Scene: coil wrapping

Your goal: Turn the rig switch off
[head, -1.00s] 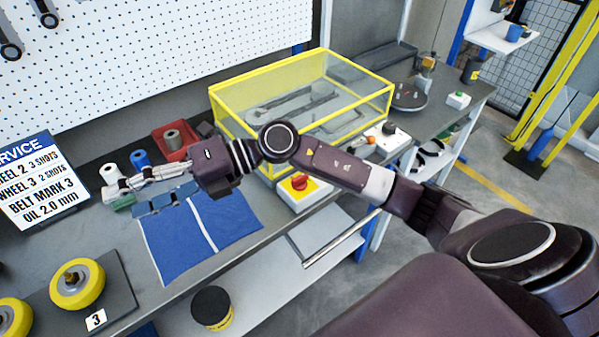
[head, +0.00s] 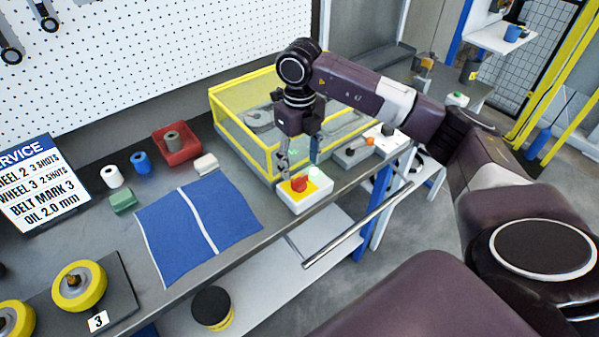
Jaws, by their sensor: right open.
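The rig switch (head: 318,190) is a white box with a yellow plate and a red knob (head: 299,184). It stands at the front edge of the bench, before the yellow-framed clear guard. My right gripper (head: 298,171) points down just above it. Its fingers are apart, one on the left and one on the right of the knob's upper side. I cannot tell whether they touch the knob or which way the knob is turned. My left gripper is not in view.
The yellow-framed guard (head: 243,138) stands close behind the switch. A blue cloth (head: 180,232) lies to the left, with several small rolls and a red bin (head: 177,155) behind it. A metal rail (head: 345,238) runs in front of the bench.

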